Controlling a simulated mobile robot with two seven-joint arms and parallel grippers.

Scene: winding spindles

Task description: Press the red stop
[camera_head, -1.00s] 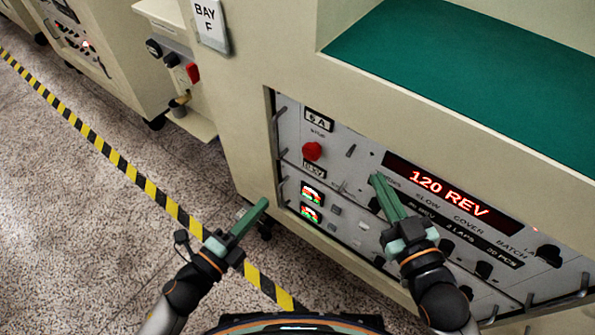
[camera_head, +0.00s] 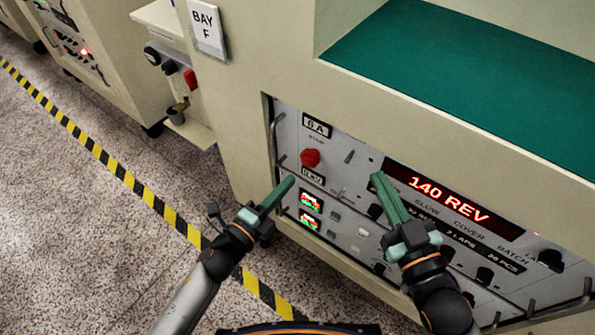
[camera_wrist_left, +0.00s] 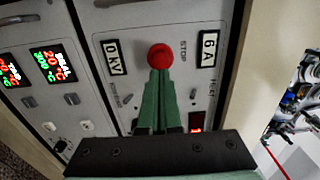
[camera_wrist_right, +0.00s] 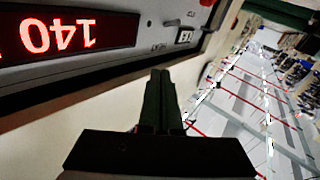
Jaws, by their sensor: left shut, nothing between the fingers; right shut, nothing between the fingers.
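The red stop (camera_head: 310,158) is a round red button on the grey panel, below the "6A" label. It also shows in the left wrist view (camera_wrist_left: 160,56), marked STOP, just beyond my left fingertips. My left gripper (camera_head: 290,181) is shut and empty, its tips a little below and left of the button in the head view. I cannot tell whether the tips touch it. My right gripper (camera_head: 377,177) is shut and empty, in front of the panel at the left end of the red display (camera_head: 452,198), which reads 140 REV.
Metal handles (camera_head: 277,138) stick out along the panel's left edge. Knobs and switches (camera_head: 484,276) sit below the display. A green shelf (camera_head: 470,85) lies above. A smaller red control (camera_head: 190,80) is on a side unit at left. Striped tape (camera_head: 130,180) crosses the floor.

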